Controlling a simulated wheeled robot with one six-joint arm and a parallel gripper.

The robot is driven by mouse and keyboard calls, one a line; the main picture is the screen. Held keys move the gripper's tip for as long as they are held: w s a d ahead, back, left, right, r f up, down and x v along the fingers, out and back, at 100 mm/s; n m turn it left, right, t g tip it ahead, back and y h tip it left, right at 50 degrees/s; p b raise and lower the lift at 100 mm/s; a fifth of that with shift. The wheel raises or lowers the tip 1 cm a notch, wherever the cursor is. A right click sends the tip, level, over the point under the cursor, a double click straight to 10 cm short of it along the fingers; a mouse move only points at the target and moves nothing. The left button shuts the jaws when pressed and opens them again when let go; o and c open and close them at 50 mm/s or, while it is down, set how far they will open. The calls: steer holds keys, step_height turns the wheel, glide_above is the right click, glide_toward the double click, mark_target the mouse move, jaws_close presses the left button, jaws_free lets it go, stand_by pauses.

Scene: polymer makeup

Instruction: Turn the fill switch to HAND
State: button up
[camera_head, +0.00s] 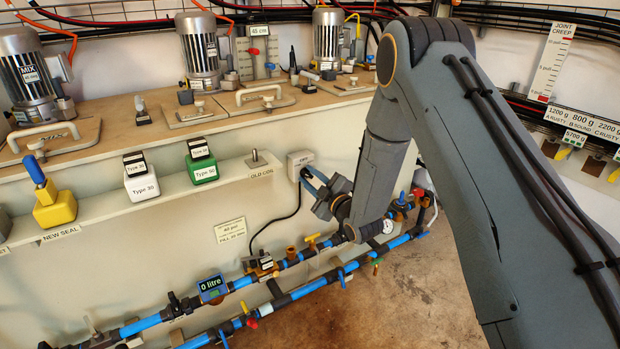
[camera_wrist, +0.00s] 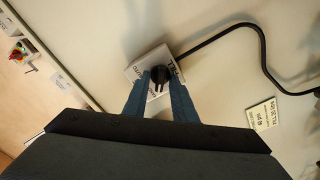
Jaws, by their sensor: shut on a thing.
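The fill switch is a small white box (camera_head: 298,159) on the cream wall panel, just right of the OLD COIL label. A black cable runs down from it. In the wrist view the box (camera_wrist: 139,69) appears tilted, with a round black knob (camera_wrist: 159,74) on its face. My gripper (camera_head: 308,176) is at the front of the box, and its blue fingers (camera_wrist: 160,84) are shut on the knob, one on each side. Printing on the box is partly covered by the knob and fingers. I cannot tell which position the knob points to.
A shelf to the left holds a green block (camera_head: 202,171), a white block (camera_head: 141,184) and a yellow block (camera_head: 55,208). Blue pipes with valves and a 0 litre meter (camera_head: 212,289) run below. A small sign (camera_head: 230,231) is on the panel. Floor is open at lower right.

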steer(key=o, duration=0.7)
steer(key=shift+c, duration=0.2)
steer(key=v, duration=0.7)
steer(key=shift+s+d+p, duration=0.25)
steer(key=shift+s+p, duration=0.1)
